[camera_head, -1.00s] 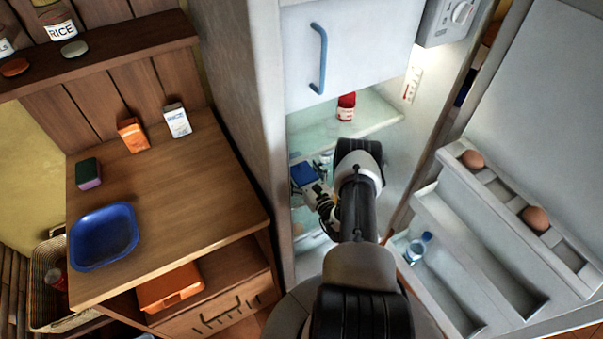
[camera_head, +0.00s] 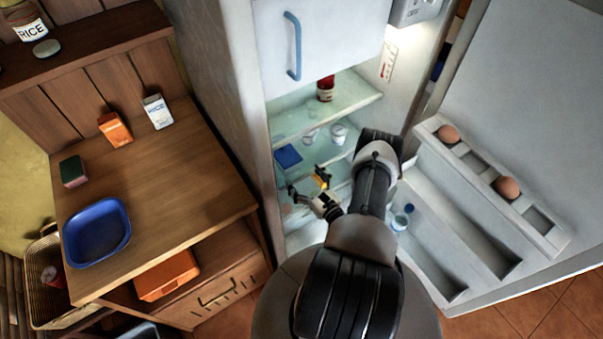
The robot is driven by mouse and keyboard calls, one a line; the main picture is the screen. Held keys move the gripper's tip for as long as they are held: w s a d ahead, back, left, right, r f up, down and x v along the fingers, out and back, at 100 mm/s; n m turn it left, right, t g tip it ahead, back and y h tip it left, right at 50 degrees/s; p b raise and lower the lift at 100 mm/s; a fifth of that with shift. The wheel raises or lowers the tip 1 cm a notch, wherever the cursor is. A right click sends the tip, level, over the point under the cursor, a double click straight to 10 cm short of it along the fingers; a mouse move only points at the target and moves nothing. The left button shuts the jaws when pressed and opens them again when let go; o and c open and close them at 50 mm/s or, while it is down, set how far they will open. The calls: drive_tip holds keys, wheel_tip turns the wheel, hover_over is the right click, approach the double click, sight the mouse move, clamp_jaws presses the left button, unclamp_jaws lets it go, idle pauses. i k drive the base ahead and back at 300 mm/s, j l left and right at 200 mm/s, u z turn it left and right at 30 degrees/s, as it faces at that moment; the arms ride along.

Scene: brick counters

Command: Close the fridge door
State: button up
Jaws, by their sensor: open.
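The fridge door (camera_head: 520,110) stands wide open on the right, its inner side facing me. The fridge body (camera_head: 225,110) is in the middle, its glass shelves showing. My gripper (camera_head: 307,184) is open and empty, low in the fridge opening, in front of the shelves. It is well to the left of the door and apart from it. My arm reaches across the front of the opening and hides the lower right of the interior and part of the door's inner edge.
A blue item (camera_head: 288,156), white cups (camera_head: 338,134) and a red jar (camera_head: 326,89) sit on the shelves. Eggs (camera_head: 508,187) and a bottle (camera_head: 401,218) sit in the door racks. A wooden counter (camera_head: 160,195) with a blue bowl (camera_head: 97,233) is at left. Floor (camera_head: 540,308) is clear at lower right.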

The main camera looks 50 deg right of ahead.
sight(519, 83)
drive_tip(key=k+j, duration=0.15)
drive_tip(key=k, duration=0.35)
drive_tip(key=k+j, duration=0.2)
drive_tip(key=k, duration=0.25)
